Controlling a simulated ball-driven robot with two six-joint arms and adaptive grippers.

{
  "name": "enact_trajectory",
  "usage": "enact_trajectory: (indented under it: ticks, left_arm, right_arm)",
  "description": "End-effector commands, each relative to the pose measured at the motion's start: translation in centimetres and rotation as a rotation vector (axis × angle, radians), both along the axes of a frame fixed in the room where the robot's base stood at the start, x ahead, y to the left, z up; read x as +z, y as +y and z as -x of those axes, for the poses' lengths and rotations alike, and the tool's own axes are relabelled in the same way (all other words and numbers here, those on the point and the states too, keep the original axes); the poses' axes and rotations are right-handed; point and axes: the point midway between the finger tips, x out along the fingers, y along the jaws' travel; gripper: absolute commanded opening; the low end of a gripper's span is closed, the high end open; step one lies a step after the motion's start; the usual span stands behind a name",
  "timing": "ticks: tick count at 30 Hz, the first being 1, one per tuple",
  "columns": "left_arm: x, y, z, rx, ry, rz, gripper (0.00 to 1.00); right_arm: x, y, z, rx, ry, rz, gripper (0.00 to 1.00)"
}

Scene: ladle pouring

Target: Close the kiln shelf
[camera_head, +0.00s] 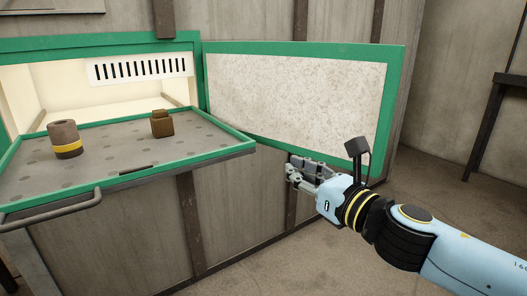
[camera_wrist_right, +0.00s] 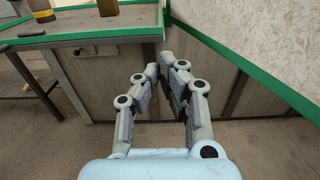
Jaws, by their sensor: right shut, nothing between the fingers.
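The kiln shelf (camera_head: 110,160) is a grey perforated tray with a green rim, slid out of the kiln at the left of the head view. A grey bar handle (camera_head: 52,213) runs along its front. A brown cylinder with a yellow band (camera_head: 66,140) and a small brown block-like piece (camera_head: 162,124) stand on it. My right gripper (camera_head: 291,170) is shut and empty, to the right of the shelf and below the open door's lower edge. In the right wrist view the gripper (camera_wrist_right: 165,66) points at the shelf's green edge (camera_wrist_right: 90,36), apart from it. My left gripper is not in view.
The kiln door (camera_head: 300,95), green-framed with a pale speckled panel, stands open to the right. The kiln interior (camera_head: 55,85) is cream with a slotted vent plate (camera_head: 138,68). A dark table (camera_head: 495,105) stands at the far right. The floor ahead is clear.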

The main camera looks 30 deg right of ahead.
Motion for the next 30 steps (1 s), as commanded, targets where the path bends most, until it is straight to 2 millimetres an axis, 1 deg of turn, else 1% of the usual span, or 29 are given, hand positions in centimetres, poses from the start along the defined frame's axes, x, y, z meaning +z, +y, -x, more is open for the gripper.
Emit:
enact_trajectory:
  ticks: [1,6,12,15,18,21,30]
  left_arm:
    - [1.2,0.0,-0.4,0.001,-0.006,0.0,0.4]
    - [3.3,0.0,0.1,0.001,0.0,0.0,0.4]
    - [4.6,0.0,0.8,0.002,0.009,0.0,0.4]
    - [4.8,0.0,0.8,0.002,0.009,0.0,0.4]
    - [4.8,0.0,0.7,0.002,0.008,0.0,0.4]
    - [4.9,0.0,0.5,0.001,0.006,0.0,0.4]
    - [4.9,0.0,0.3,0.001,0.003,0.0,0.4]
  right_arm:
    - [0.9,0.1,-1.0,-0.002,-0.008,-0.007,0.0]
    - [0.9,0.2,-4.7,-0.003,-0.006,-0.006,0.0]
    - [0.6,0.4,-8.8,-0.001,-0.004,-0.006,0.0]
    - [0.4,0.4,-10.3,0.0,-0.003,-0.005,0.0]
    - [0.2,0.4,-11.4,0.0,-0.002,-0.004,0.0]
    - [0.2,0.5,-11.9,0.001,-0.001,-0.003,0.0]
    - [0.1,0.5,-12.2,0.001,-0.001,-0.003,0.0]
